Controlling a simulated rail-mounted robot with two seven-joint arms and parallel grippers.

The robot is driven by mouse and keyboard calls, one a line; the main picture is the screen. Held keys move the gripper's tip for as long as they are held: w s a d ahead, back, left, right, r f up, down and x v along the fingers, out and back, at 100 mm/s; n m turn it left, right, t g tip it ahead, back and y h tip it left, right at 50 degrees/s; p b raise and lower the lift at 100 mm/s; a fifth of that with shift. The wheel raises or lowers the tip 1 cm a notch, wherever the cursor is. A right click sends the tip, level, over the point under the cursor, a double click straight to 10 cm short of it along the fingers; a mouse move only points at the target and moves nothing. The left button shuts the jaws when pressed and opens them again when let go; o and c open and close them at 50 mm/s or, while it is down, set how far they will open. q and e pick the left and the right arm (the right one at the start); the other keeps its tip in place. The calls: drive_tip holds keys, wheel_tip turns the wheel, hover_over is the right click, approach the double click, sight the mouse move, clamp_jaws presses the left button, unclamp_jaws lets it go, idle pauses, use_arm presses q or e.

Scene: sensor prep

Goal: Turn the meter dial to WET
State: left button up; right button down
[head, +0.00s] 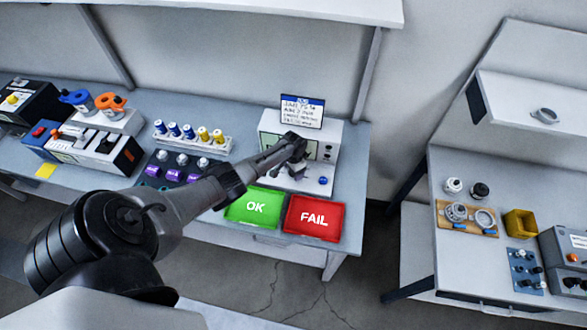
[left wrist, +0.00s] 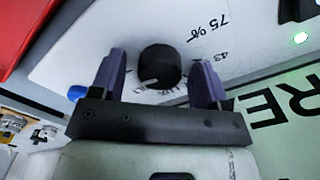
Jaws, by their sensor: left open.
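The white meter (head: 330,142) stands at the right end of the long bench, with a small sign on top. My left gripper (head: 292,168) is at its front and hides the dial in the head view. In the left wrist view the black round dial (left wrist: 160,67) sits between the two purple fingers of the open left gripper (left wrist: 158,78), one on each side. Its white pointer mark faces the lower left of that picture. Upside-down print, including "75 %", is on the panel; the WET label cannot be made out. My right gripper is not in view.
A blue button (head: 323,181) is on the meter near the gripper. A green OK tray (head: 240,219) and a red FAIL tray (head: 333,232) lie in front. A rack of blue and yellow vials (head: 205,145) stands to the left. A second bench (head: 445,250) is at right.

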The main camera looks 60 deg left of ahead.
use_arm(q)
drive_tip(key=shift+r, duration=0.55)
wheel_tip(320, 180, up, 13)
drive_tip(key=p, duration=0.2)
drive_tip(key=shift+f, duration=0.15)
idle(0.4)
